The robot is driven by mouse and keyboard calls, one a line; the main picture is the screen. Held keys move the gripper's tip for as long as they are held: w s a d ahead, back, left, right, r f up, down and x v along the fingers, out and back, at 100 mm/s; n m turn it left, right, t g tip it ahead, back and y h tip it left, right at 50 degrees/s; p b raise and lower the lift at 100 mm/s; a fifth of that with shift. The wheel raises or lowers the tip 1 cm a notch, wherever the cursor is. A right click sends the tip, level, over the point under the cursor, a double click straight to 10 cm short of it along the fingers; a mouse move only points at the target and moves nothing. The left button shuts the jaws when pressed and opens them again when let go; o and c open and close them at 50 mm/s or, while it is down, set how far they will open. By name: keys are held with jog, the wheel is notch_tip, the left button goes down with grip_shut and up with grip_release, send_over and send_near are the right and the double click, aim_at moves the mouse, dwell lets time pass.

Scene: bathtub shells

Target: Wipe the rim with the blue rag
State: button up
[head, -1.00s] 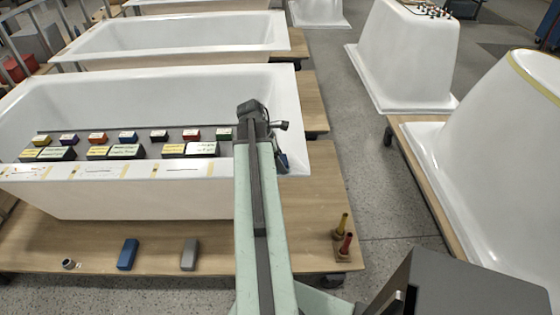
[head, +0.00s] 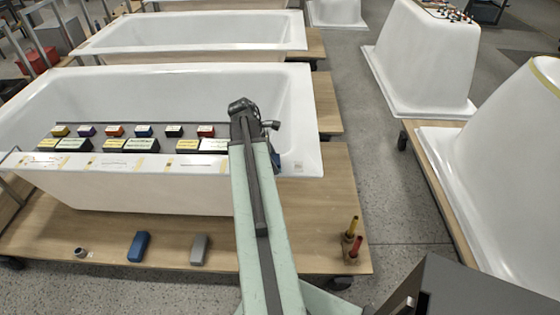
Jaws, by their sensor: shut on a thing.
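The near white bathtub (head: 120,190) stands upright on a wooden pallet, its front rim (head: 308,172) running left to right. My gripper (head: 272,148) is over the right end of that rim, mostly hidden behind my arm. It is shut on the blue rag (head: 277,162), of which only a small dark blue part shows, low at the rim. I cannot tell whether the rag touches the rim. A small pale marked patch (head: 298,167) is on the rim just right of the rag. More taped marks (head: 115,163) lie along the rim to the left.
A shelf across the tub holds several coloured, labelled blocks (head: 135,144) close behind the front rim. A blue block (head: 139,246), a grey block (head: 199,249) and a small ring (head: 80,252) lie on the pallet (head: 300,240). Red and yellow handled tools (head: 351,240) stand at its right corner.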

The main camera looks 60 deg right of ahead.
aim_at(299, 167)
jog(key=shift+a+f, duration=0.1)
jog(key=shift+s+d, duration=0.5)
jog(key=shift+s, duration=0.4)
jog(key=shift+s+d, duration=0.45)
jog(key=shift+s, duration=0.4)
jog(key=shift+s+d+b, duration=0.15)
jog(key=shift+s+d, duration=0.2)
jog(key=shift+s, duration=0.55)
jog(key=shift+s+d+b, duration=0.15)
jog(key=shift+s+d, duration=0.2)
jog(key=shift+s, duration=0.5)
jog(key=shift+d+r+p, duration=0.15)
jog(key=shift+r+p, duration=0.1)
jog(key=shift+p, duration=0.1)
notch_tip(299, 167, up, 5)
jog(key=p, duration=0.5)
jog(key=shift+w+r, duration=0.1)
jog(key=shift+r, duration=0.1)
jog(key=shift+r+p, duration=0.1)
jog(key=shift+p, duration=0.25)
notch_tip(299, 167, up, 3)
jog(key=p, duration=0.2)
jog(key=shift+p, duration=0.4)
